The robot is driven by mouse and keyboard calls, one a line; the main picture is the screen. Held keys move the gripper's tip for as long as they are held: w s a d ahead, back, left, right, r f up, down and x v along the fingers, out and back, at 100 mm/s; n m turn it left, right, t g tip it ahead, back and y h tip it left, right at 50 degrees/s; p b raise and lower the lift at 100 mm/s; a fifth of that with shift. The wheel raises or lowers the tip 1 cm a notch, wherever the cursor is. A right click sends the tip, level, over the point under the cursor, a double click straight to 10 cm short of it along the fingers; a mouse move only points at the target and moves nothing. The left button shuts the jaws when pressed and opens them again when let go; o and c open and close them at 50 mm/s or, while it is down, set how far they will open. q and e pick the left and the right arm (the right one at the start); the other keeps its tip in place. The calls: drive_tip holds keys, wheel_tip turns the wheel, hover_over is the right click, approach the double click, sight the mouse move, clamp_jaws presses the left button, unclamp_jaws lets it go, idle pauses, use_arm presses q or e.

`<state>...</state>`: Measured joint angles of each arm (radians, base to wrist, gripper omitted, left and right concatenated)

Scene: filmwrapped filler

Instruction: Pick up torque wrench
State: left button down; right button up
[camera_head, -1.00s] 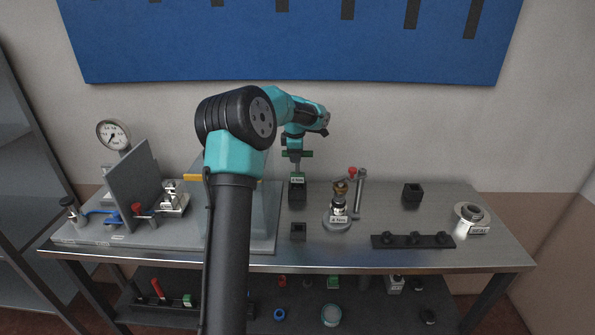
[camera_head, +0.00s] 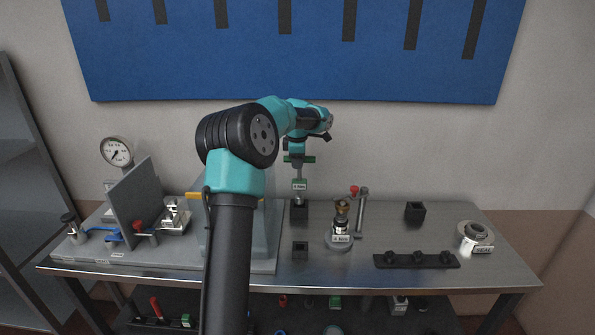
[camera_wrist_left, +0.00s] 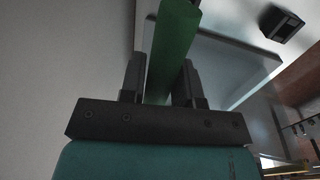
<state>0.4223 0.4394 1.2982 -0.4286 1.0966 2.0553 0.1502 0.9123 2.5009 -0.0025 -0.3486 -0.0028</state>
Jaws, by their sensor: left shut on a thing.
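The torque wrench (camera_head: 299,185) hangs upright below my left gripper (camera_head: 299,154). It has a green crossbar handle, a thin grey shaft and a small green label. Its lower end is at or just above a black square holder (camera_head: 299,212) near the back of the bench; I cannot tell whether the tip is still inside. In the left wrist view my left gripper (camera_wrist_left: 163,82) is shut on the green handle (camera_wrist_left: 174,42), with one dark finger on each side. My right gripper is not in view.
A second black holder (camera_head: 300,251) stands in front. A round fitting with a tall post (camera_head: 361,212) stands to the right, near a black rack (camera_head: 416,261). A gauge (camera_head: 116,152) and grey upright panel (camera_head: 134,198) are at left. A blue board (camera_head: 290,60) covers the wall.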

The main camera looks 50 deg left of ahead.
use_arm(q)
wheel_tip(320, 180, up, 5)
drive_tip(key=shift+r, duration=0.1)
idle(0.6)
